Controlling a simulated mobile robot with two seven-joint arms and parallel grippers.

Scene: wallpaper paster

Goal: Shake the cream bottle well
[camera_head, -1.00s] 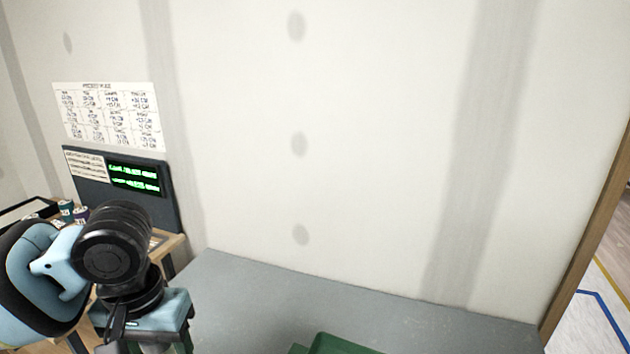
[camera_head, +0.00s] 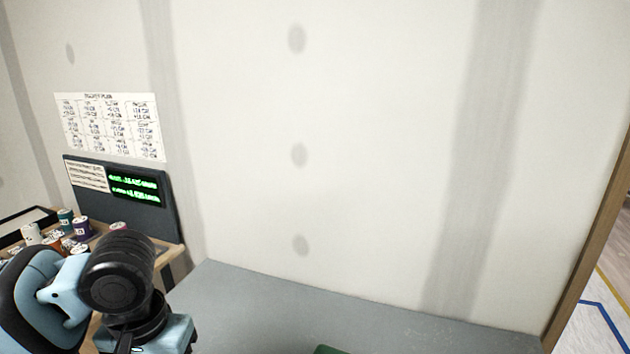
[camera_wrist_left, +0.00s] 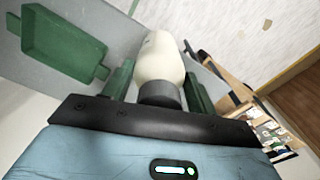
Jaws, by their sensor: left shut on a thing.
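A cream-coloured bottle (camera_wrist_left: 160,57) with a dark grey end (camera_wrist_left: 160,93) is in the left wrist view. The dark end faces the gripper's palm. My left gripper (camera_wrist_left: 158,82) is shut on the bottle, with one green finger on each side of it. In the head view only part of my left arm shows at the lower left; its gripper and the bottle are not visible there. My right gripper is in neither view.
A green tray (camera_wrist_left: 58,45) is at the upper left of the wrist view. In the head view, a wooden table with several small jars (camera_head: 82,228) stands at the left, by a dark panel (camera_head: 120,192). A grey surface (camera_head: 250,300) runs along the blank wall.

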